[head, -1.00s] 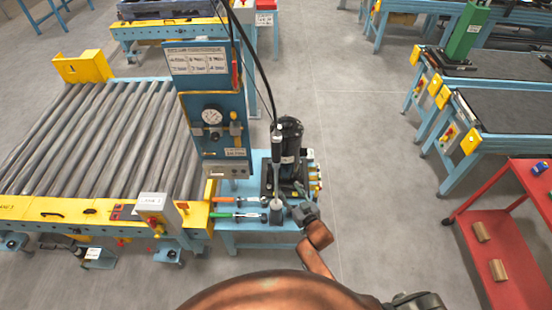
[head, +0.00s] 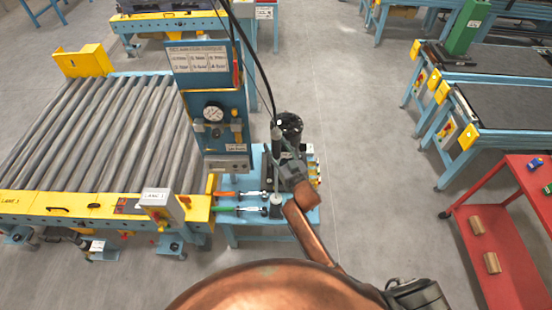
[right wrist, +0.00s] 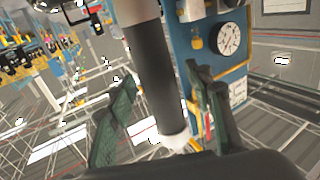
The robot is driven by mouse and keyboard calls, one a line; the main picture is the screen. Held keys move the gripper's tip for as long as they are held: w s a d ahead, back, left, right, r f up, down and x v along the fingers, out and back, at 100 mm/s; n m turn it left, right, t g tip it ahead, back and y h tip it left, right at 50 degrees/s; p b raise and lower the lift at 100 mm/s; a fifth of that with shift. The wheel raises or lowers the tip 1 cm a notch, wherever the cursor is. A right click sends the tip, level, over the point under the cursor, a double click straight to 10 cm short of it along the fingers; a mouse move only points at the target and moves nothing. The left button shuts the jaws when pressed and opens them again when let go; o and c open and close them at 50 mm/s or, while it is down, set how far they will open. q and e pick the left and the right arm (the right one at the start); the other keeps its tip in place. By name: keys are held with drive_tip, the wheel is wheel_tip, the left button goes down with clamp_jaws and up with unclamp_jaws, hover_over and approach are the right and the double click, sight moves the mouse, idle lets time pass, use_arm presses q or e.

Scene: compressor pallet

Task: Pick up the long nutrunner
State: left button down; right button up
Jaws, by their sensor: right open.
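The long nutrunner (head: 277,140) is an upright tool with a dark, thick grip, beside the black compressor on the small blue table. In the right wrist view its dark grip (right wrist: 158,75) stands between my two fingers, with a pale end below. My right gripper (head: 287,168) is at the tool's lower part in the head view and hides some of it. In the right wrist view my right gripper (right wrist: 160,78) is open, one finger on each side of the grip. I cannot tell whether either finger touches it. My left gripper is not in view.
The black compressor (head: 290,124) stands close behind the gripper. A blue gauge panel (head: 214,120) rises at left. Orange-handled (head: 228,194) and green-handled (head: 228,209) tools lie on the blue table (head: 262,236), near a small grey block (head: 276,206). A red cart (head: 468,230) stands at right.

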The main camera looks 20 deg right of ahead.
drive_tip(key=shift+w, duration=0.1)
clamp_jaws()
idle(0.6)
idle(0.3)
drive_tip(key=shift+r, duration=0.3)
